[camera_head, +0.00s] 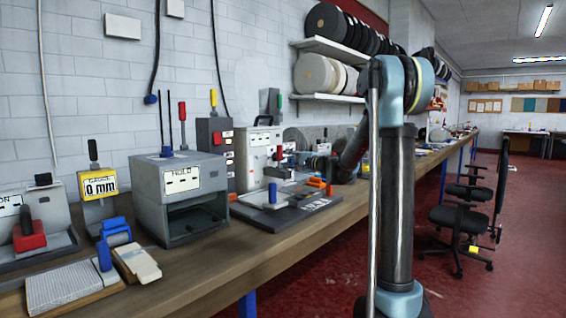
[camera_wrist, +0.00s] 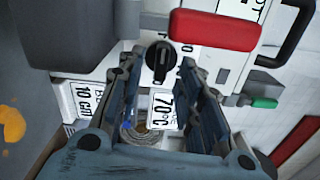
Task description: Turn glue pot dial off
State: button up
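The dial (camera_wrist: 161,60) is a black round knob with a raised grip bar, on a white panel in the wrist view. Its bar stands nearly upright in the picture, slightly tilted. A white label (camera_wrist: 164,108) reading 70 °C is just below it. My gripper (camera_wrist: 159,68) is open, its two dark blue fingers to either side of the dial with visible gaps. I cannot tell how far the fingertips are from the panel. In the head view my arm hides the glue pot and dial, and the gripper is only partly visible beside the bench machines.
A red bar (camera_wrist: 215,30) and a dark grey block (camera_wrist: 68,35) are close to the gripper in the wrist view. In the head view a grey box marked HOLD (camera_head: 180,190) and a white machine (camera_head: 258,150) stand on the wooden bench (camera_head: 215,262). Chairs (camera_head: 462,215) stand on the right.

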jog(key=shift+x, duration=1.25)
jog(key=shift+c, duration=0.3)
grip_shut()
jog(key=shift+s+n, duration=0.1)
jog(key=shift+n, duration=0.6)
jog(key=shift+o, duration=0.3)
grip_release()
